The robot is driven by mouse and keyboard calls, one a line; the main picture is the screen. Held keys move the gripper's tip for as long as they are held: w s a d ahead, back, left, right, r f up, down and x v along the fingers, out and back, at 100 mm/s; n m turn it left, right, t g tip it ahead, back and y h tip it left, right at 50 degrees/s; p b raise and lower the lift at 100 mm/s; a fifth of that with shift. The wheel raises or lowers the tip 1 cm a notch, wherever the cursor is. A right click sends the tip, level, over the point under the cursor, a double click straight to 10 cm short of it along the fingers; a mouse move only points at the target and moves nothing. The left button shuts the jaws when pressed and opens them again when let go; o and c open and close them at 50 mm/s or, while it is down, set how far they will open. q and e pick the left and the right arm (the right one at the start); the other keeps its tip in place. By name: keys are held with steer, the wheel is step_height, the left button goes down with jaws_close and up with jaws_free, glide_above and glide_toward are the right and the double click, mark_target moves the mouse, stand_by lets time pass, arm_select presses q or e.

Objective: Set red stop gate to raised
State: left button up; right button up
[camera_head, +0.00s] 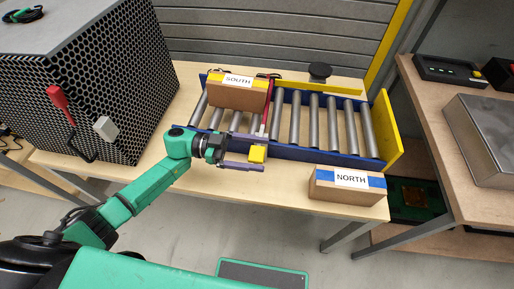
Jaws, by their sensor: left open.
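The red stop gate (267,108) is a thin red bar running across the roller conveyor (350,158), just right of the SOUTH box (236,97). I cannot tell its exact height above the rollers. A yellow block (257,153) sits at the conveyor's near blue rail, close to the near end of the red bar. My left gripper (258,153) is open, with its two purple fingers on the far and near sides of the yellow block. I cannot tell whether they touch it. My right gripper is out of view.
The NORTH box (347,187) sits on the table's front right. A perforated black cabinet (95,95) with a red-handled lever (58,97) stands at left. A yellow end plate (383,125) closes the conveyor's right end. The rollers right of the red bar are empty.

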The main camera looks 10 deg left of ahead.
arm_select(q)
steer(key=shift+d, duration=0.25)
jaws_close()
steer(key=shift+f, duration=0.1)
step_height(320, 180, down, 3)
steer(key=m+b, duration=0.3)
steer(key=shift+s+b, duration=0.15)
steer(key=shift+b, duration=0.25)
steer(key=shift+w+f+m+b, duration=0.1)
steer(key=shift+f+m+b, duration=0.4)
steer(key=shift+m+b, duration=0.5)
steer(key=shift+w+f+m+b, duration=0.1)
steer(key=shift+f+m+b, duration=0.35)
steer(key=shift+m+b, duration=0.55)
